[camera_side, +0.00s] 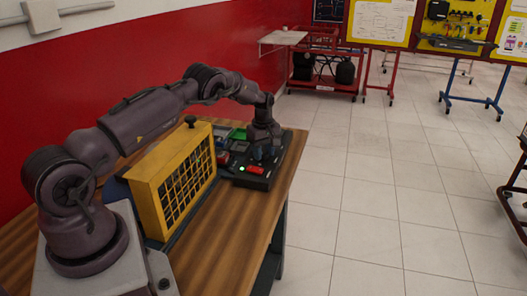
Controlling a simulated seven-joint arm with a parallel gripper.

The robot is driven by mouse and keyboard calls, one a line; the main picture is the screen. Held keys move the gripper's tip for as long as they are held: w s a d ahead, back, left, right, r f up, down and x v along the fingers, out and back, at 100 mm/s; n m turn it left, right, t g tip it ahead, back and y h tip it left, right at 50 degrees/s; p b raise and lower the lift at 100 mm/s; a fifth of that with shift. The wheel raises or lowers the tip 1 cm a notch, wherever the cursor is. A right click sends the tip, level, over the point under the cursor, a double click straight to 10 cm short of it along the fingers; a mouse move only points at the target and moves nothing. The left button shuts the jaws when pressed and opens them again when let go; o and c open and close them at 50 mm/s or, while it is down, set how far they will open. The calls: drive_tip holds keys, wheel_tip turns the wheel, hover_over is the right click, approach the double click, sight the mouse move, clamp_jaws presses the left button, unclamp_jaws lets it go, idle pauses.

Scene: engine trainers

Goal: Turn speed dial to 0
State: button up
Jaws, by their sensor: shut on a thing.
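A black control box (262,182) lies on the wooden table near its right edge. A red switch (255,170) and a lit green lamp (242,168) show on its near part. My gripper (264,153) points down over the top of the box, with its fingers low against the panel. It is shut on what seems to be the speed dial. The dial itself is hidden by the fingers, so its pointer and number markings cannot be read.
A yellow box with a black grille (175,185) stands on the table (235,232) between my base and the control box. A round red button (223,157) and a green part (239,134) sit beside my gripper.

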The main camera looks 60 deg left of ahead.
sight(263, 152)
drive_tip(key=shift+n, duration=2)
drive_tip(key=o, duration=0.9)
drive_tip(key=shift+r, duration=0.1)
wheel_tip(263, 152, up, 13)
drive_tip(key=shift+f, duration=0.1)
